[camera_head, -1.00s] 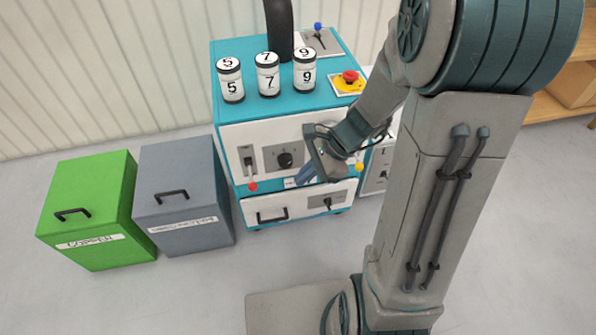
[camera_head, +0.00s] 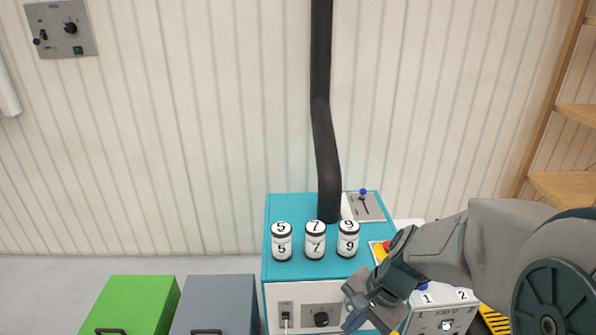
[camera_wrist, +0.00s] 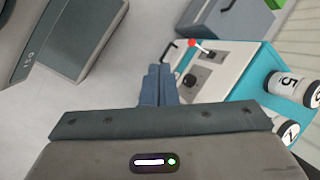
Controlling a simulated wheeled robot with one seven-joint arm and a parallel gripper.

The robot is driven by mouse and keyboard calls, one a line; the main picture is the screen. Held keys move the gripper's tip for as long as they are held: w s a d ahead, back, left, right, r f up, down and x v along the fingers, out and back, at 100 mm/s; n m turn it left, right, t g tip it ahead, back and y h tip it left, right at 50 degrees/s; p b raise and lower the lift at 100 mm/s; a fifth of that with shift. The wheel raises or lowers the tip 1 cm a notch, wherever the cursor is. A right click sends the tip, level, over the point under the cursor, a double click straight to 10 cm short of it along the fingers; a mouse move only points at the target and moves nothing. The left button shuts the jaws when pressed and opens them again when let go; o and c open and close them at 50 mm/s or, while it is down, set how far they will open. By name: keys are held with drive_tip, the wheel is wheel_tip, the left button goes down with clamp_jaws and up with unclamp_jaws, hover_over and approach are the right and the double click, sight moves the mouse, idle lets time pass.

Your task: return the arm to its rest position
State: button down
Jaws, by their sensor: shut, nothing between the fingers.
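My gripper (camera_head: 354,309) is in front of the right part of the teal-topped machine (camera_head: 283,208) in the head view. In the wrist view my gripper (camera_wrist: 158,72) has its two blue-grey fingers together, with nothing between them. The machine's white front, with a dial and a red-tipped lever (camera_wrist: 192,43), shows beyond the fingertips. I cannot tell from these views how far the fingers are from that front. My arm comes in from the right and hides part of the machine's right side.
Three white numbered cylinders, 5 (camera_head: 281,241), 7 (camera_head: 315,240) and 9 (camera_head: 348,239), stand on the machine. A black hose (camera_head: 322,110) rises behind them. Green (camera_head: 135,304) and grey (camera_head: 214,304) bins stand left. A white numbered box (camera_head: 425,321) is at right. Wooden shelves (camera_head: 565,188) stand far right.

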drive_tip(key=s+d+r+n+h+p, duration=0.1)
drive_tip(key=r+n+p, duration=0.2)
drive_tip(key=r+p, duration=0.2)
drive_tip(key=s+d+r+n+t+h+p, duration=0.1)
drive_tip(key=r+p, duration=0.4)
drive_tip(key=r, duration=0.6)
drive_tip(key=s+d+r+n+t+h+p, duration=0.1)
drive_tip(key=s+d+r+n+h+p, duration=0.1)
drive_tip(key=r+n+p, duration=0.3)
wheel_tip(320, 180, up, 3)
drive_tip(key=shift+s+d+r+h, duration=0.1)
drive_tip(key=shift+s+d+h, duration=0.15)
drive_tip(key=shift+s, duration=0.2)
